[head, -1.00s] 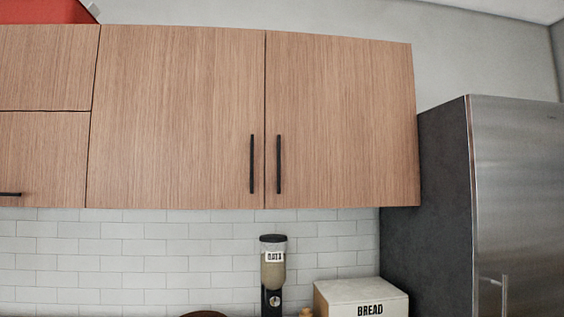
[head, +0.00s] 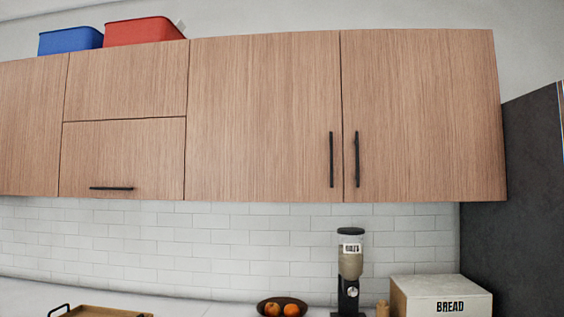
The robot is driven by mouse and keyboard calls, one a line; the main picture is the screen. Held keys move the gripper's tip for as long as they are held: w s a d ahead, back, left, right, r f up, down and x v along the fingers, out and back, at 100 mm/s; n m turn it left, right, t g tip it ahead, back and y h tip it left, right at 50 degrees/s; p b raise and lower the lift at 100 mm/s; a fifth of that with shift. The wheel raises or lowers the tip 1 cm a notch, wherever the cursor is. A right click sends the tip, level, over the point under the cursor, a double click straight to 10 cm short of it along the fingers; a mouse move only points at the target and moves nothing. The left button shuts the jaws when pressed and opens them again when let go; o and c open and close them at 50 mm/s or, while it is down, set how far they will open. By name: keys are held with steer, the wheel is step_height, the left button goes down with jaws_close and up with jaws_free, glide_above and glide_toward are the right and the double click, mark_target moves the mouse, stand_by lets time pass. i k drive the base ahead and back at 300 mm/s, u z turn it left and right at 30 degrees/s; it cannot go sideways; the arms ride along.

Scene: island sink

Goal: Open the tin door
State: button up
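No door that I can clearly identify as a tin door is in view. The bread tin (head: 440,296), a pale box with a light top and the word BREAD on its front, stands on the counter at the lower right. Its front is partly cut off by the bottom edge, so I cannot tell how its door stands. My gripper is not in view.
Wooden wall cabinets (head: 265,120) with black handles hang above the counter, all shut. A dispenser (head: 350,270), a bowl of oranges (head: 282,306) and a wooden tray (head: 95,311) stand below. A dark fridge side (head: 515,200) bounds the right. Blue (head: 70,40) and red (head: 143,31) bins sit on top.

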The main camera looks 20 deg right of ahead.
mark_target(422, 118)
steer(key=u, duration=0.5)
steer(key=i, duration=0.85)
steer(key=z, duration=2.05)
